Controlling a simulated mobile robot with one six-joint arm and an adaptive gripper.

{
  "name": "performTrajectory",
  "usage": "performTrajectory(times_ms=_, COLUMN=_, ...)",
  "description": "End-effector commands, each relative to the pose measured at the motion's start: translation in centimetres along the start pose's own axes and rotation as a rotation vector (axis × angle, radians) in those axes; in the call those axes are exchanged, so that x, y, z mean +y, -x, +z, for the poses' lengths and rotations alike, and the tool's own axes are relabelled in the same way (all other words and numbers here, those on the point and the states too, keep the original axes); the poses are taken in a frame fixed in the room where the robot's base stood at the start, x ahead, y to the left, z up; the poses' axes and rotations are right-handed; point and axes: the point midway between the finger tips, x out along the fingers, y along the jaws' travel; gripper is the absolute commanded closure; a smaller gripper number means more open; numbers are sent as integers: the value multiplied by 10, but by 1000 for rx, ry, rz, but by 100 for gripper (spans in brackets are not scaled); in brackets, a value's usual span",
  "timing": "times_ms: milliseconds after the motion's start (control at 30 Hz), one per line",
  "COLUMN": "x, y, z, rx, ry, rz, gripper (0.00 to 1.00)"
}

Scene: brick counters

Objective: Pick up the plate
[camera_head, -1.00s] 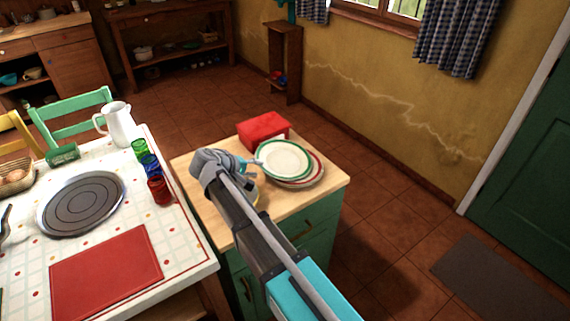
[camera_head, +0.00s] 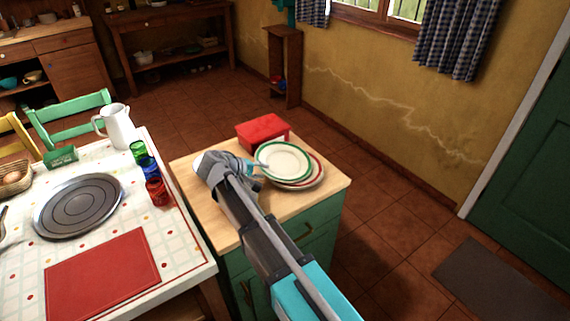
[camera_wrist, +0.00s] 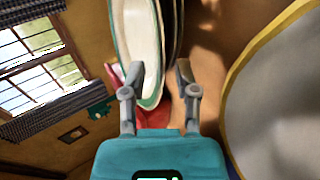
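A white plate with a green rim (camera_head: 283,161) lies on top of a red-rimmed plate (camera_head: 316,176) on the wooden-topped cabinet. In the wrist view the green-rimmed plate (camera_wrist: 138,32) appears edge-up because the camera is turned. My gripper (camera_head: 258,168) is at the left edge of this stack. Its fingers (camera_wrist: 160,76) are apart, one over the green-rimmed plate's face and the other past its edge on the underside. I cannot tell whether they touch it. A yellow-rimmed plate (camera_wrist: 285,105) is close on the right in the wrist view; my arm hides it in the head view.
A red box (camera_head: 262,131) stands behind the plates. The dining table (camera_head: 185,248) to the left holds red, blue and green glasses (camera_head: 156,192), a white pitcher (camera_head: 117,126) and a grey round tray (camera_head: 80,205). The cabinet top's right front (camera_head: 290,208) is clear.

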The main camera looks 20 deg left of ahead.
Motion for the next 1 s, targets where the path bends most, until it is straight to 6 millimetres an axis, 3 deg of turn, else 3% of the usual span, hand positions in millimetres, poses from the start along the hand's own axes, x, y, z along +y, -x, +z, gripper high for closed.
performTrajectory(times_ms=33, x=0, y=0, z=0, rx=0, ry=0, rz=0, gripper=77)
performTrajectory(times_ms=167, x=0, y=0, z=0, rx=0, ry=0, rz=0, gripper=100)
performTrajectory(times_ms=1000, x=6, y=5, z=0, rx=1, ry=0, rz=0, gripper=100)
